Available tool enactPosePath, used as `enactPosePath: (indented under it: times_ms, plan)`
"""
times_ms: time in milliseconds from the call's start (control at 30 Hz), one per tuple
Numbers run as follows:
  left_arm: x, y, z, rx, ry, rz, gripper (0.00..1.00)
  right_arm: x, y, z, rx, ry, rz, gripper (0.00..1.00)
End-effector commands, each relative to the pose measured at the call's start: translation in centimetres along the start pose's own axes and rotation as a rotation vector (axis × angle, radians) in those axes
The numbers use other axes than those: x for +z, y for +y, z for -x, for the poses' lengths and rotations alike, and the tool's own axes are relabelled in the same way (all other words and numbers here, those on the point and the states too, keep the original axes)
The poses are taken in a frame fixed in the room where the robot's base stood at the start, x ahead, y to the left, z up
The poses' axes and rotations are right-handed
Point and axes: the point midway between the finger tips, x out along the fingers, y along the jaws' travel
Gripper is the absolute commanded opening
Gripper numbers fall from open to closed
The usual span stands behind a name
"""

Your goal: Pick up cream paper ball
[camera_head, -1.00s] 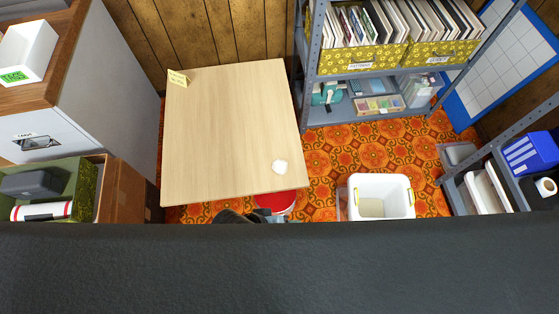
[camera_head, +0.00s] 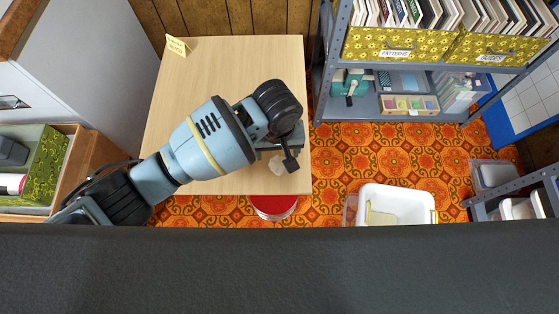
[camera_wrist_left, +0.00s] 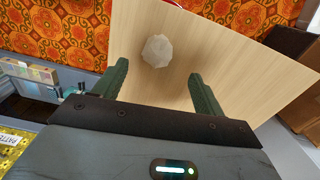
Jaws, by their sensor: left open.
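The cream paper ball (camera_head: 277,167) lies on the light wooden table (camera_head: 215,62) near its front right corner. In the head view my left arm reaches over the table and its gripper (camera_head: 283,152) partly covers the ball. In the left wrist view the ball (camera_wrist_left: 157,50) lies on the tabletop beyond the two green fingers of my left gripper (camera_wrist_left: 160,82). The fingers are apart with nothing between them. My right gripper is not in view.
A red-topped round bin (camera_head: 274,207) stands by the table's front edge. A white tub (camera_head: 396,203) is on the orange patterned floor to the right. A grey metal shelf (camera_head: 372,106) with yellow boxes stands right of the table. A folded yellow card (camera_head: 177,46) stands at the back left.

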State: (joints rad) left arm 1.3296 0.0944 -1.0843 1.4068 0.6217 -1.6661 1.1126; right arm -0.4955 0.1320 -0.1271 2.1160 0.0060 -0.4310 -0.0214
Motion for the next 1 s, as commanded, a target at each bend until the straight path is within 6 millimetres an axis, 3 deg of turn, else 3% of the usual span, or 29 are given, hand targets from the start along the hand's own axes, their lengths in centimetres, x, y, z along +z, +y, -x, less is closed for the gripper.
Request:
enactPosePath:
  times_ms: [167, 400, 667, 1000]
  plan:
    - [0.0, 0.0, -0.3, 0.000, 0.000, 0.000, 0.71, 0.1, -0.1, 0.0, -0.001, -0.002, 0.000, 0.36]
    - [0.0, 0.0, -2.6, 0.001, -0.001, -0.001, 0.71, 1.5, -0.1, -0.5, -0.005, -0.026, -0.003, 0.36]
    - [-0.1, 0.1, -3.3, 0.002, 0.000, -0.002, 0.71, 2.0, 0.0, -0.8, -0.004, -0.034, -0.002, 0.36]
    - [-0.3, 0.3, -7.7, 0.001, 0.000, -0.001, 0.71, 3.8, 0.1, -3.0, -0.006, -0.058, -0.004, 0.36]
